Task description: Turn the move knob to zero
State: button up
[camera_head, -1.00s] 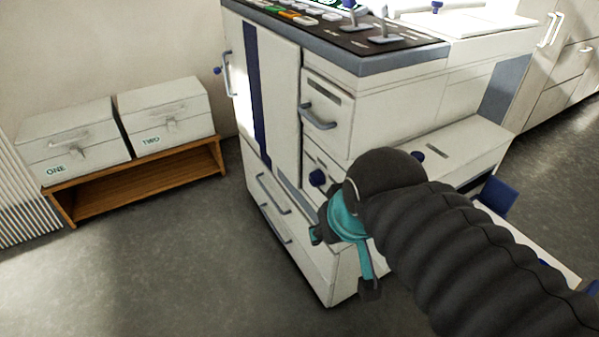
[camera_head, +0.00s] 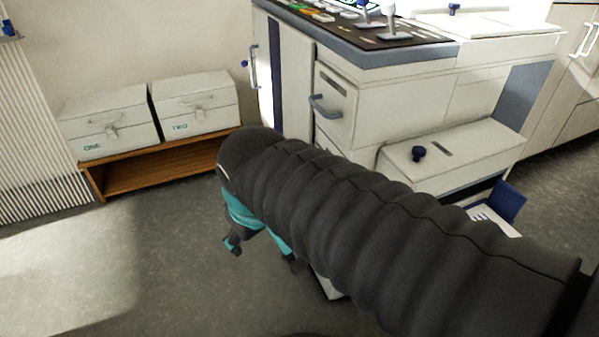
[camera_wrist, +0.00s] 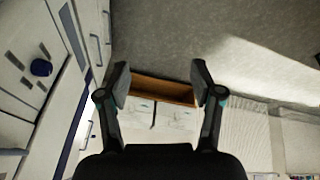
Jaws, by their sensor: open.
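My gripper (camera_head: 264,252) is open and empty, pointing down over the floor left of the white cabinet (camera_head: 400,95). In the wrist view my gripper's two fingers (camera_wrist: 161,80) stand apart, with nothing between them. A round dark-blue knob (camera_wrist: 41,67) sits on the white cabinet face at the left of the wrist view, well clear of the fingers. Its label is not readable, so I cannot tell whether it is the move knob. My arm hides the lower cabinet front in the head view. Another dark knob (camera_head: 418,153) stands on the low white unit.
A dark control panel (camera_head: 350,32) with levers and coloured buttons tops the cabinet. White boxes ONE (camera_head: 108,122) and TWO (camera_head: 195,103) stand on a wooden bench (camera_head: 140,178). A drawer handle (camera_head: 325,107) sticks out. The floor (camera_head: 110,260) at left is clear.

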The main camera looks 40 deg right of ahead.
jog(key=w+d+f+n+g+h+b, duration=0.2)
jog(key=w+d+f+n+g+h, duration=0.35)
jog(key=w+d+g+h, duration=0.35)
jog(key=w+d+f+n+g+h, duration=0.1)
jog(key=w+d+f+n+h, duration=0.15)
jog(key=w, duration=0.25)
jog(key=w+d+f+n+h, duration=0.1)
jog(key=w+d+n+h, duration=0.1)
jog(key=w+n+h, duration=0.3)
jog(key=x, duration=1.3)
jog(key=shift+f+m+y, duration=0.35)
jog(key=shift+f+m, duration=0.05)
jog(key=c, duration=1.2)
